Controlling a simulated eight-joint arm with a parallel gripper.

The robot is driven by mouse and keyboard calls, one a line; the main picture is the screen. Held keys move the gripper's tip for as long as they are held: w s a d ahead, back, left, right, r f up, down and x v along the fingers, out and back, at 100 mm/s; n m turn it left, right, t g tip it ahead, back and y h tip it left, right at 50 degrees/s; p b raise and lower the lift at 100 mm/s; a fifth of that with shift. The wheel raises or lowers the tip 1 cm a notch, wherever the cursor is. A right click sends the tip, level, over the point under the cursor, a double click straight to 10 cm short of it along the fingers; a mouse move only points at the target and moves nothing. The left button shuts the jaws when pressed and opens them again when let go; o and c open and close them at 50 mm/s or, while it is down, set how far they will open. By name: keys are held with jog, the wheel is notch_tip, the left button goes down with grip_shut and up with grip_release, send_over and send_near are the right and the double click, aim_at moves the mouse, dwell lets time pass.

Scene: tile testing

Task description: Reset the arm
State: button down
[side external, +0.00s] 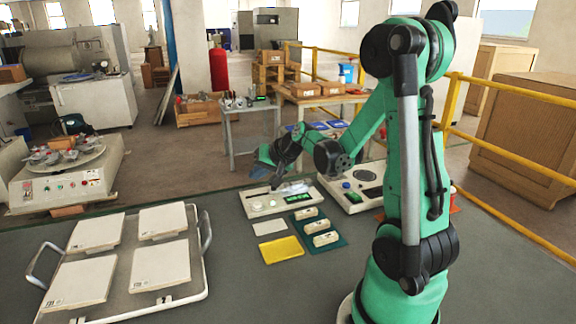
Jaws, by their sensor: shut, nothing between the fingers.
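My green and black arm stands at the right of the side external view and reaches left. My gripper (277,186) points down at the middle of the view, over or just beside a pale flat device (256,204) with a green display. It is small and dark here. The gripper is shut and holds nothing. I cannot tell whether its tips touch the device.
A tray (203,280) with several white tiles lies at the left. Near my gripper lie a yellow tile (282,250), a white card (270,228), a dark green mat (335,243) with pale blocks, and a scale-like device (351,188). Yellow rails (513,158) stand behind.

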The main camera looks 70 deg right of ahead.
dwell(0.3)
jog(key=s+a+r+n+g, duration=0.1)
jog(key=a+n, duration=0.4)
jog(key=a, duration=0.5)
jog(key=s+a+r+n+g+y, duration=0.1)
jog(key=s+a+r+n, duration=0.2)
jog(key=a, duration=0.7)
jog(key=s+n, duration=0.2)
jog(key=shift+s+a+r+n, duration=0.15)
jog(key=shift+a+r+n, duration=0.1)
jog(key=shift+r+n, duration=0.15)
